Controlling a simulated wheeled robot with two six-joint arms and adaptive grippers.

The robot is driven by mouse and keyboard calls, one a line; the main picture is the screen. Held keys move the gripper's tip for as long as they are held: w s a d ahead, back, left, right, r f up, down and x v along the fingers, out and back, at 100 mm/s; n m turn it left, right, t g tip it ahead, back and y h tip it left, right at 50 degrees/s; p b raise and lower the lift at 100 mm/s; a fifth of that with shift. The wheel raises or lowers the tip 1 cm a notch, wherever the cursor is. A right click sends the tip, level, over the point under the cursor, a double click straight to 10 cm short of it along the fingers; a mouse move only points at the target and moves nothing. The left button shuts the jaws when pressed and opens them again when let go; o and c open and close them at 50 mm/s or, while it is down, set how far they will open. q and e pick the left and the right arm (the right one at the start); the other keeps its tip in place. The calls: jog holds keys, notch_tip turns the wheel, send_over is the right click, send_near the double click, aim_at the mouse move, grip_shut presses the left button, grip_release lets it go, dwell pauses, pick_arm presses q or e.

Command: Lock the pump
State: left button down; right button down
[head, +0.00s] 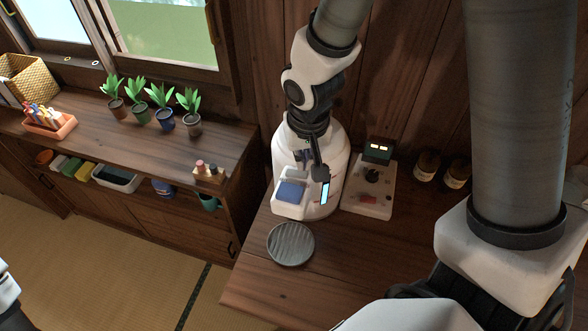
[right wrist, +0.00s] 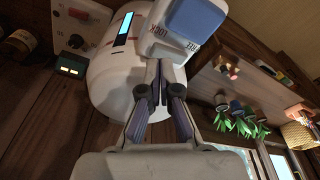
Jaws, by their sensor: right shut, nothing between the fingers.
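The pump (head: 336,150) is a white rounded vessel on the wooden counter, with a lit cyan strip on its front. Its blue-topped spout head (head: 291,192) points left and toward the front. In the right wrist view the pump head (right wrist: 195,27) shows red and dark lettering, including the word LOCK. My right gripper (head: 313,165) is over the top of the pump, just behind the blue head. Its fingers (right wrist: 160,78) are closed together with nothing between them, close to the head's neck; I cannot tell whether they touch it.
A round grey dish (head: 290,244) lies in front of the pump. A control box (head: 369,190) with a dial and lit display stands right of it, then brown jars (head: 427,165). A lower shelf (head: 90,150) with potted plants is at left. The counter's front is clear.

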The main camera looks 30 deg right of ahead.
aim_at(303, 174)
jog(key=shift+f+b, duration=1)
jog(key=shift+f, duration=0.15)
dwell(0.6)
jog(key=shift+r, duration=0.1)
notch_tip(303, 174, up, 7)
jog(key=p, duration=0.6)
jog(key=shift+p, duration=0.35)
